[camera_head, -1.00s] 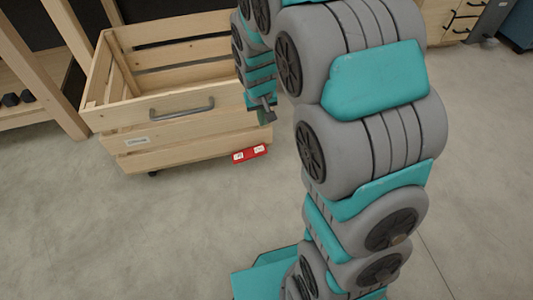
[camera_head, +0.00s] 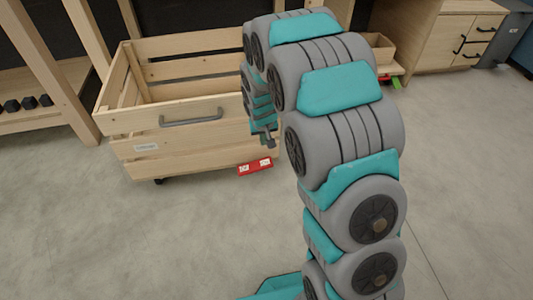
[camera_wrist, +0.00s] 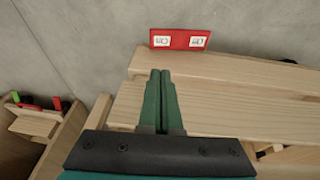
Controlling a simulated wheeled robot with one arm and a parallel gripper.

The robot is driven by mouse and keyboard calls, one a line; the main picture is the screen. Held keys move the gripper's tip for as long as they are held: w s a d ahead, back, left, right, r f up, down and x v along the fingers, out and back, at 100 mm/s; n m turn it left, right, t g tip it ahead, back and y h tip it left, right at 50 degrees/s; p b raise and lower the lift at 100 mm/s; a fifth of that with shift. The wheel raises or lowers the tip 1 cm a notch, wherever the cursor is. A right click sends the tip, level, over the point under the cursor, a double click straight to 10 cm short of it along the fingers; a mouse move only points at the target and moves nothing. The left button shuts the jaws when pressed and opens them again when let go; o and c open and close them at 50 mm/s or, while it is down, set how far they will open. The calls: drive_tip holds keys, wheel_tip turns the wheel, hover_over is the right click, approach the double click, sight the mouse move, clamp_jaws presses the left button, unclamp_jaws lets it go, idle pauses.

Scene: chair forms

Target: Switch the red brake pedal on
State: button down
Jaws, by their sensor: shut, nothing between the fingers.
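The red brake pedal (camera_head: 255,167) sticks out at the foot of the wooden crate's front, near its right corner, low over the floor. In the wrist view the pedal (camera_wrist: 180,40) is a red bar with two white labels, beyond the edge of the crate's slats. My gripper (camera_head: 268,138) is just above the pedal, by the crate's front right corner, apart from it. In the wrist view my gripper (camera_wrist: 161,73) has its green fingers together with nothing between them, pointing toward the pedal.
The slatted wooden crate (camera_head: 190,135) has a grey handle (camera_head: 191,118) and stands on casters. A wooden shelf (camera_head: 30,120) with dark dumbbells is at left. A cabinet (camera_head: 450,40) and a smaller bin with green and red parts stand behind at right. Floor in front is clear.

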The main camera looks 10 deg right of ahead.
drive_tip(key=b, duration=0.1)
approach(267, 161)
drive_tip(key=x, duration=0.5)
drive_tip(key=shift+f, duration=0.75)
